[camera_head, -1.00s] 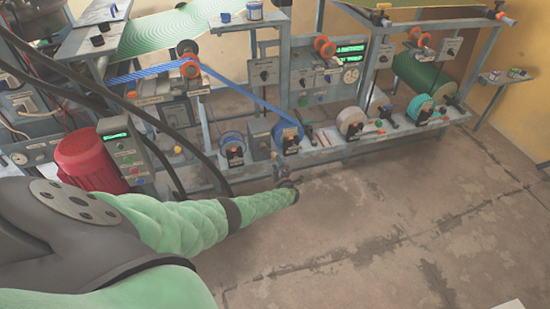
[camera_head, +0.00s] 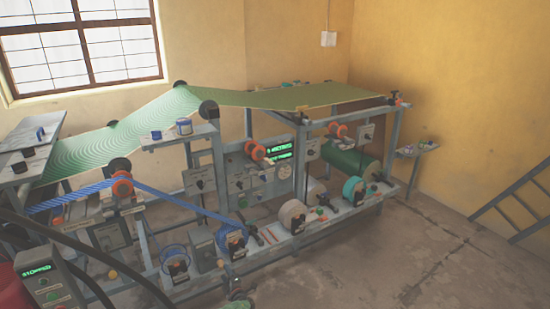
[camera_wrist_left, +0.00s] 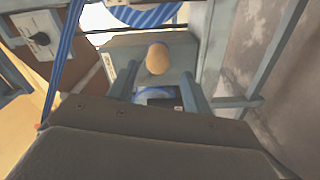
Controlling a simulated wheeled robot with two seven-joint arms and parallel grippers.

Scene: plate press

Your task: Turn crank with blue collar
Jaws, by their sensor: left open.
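In the left wrist view a rounded tan knob (camera_wrist_left: 157,58) stands in front of a grey-blue housing, between the two fingers of my left gripper (camera_wrist_left: 160,72). The fingers are apart, one on each side of the knob, and do not appear to close on it. Just below the knob is a blue curved band (camera_wrist_left: 155,92), likely the blue collar; the gripper body hides its lower part. My right gripper is not in view.
The press frame carries a blue striped web (camera_head: 180,200), a blue roll (camera_head: 232,240), a pale roll (camera_head: 292,215) and a teal roll (camera_head: 353,189). A control box reading STOPPED (camera_head: 45,285) stands at lower left.

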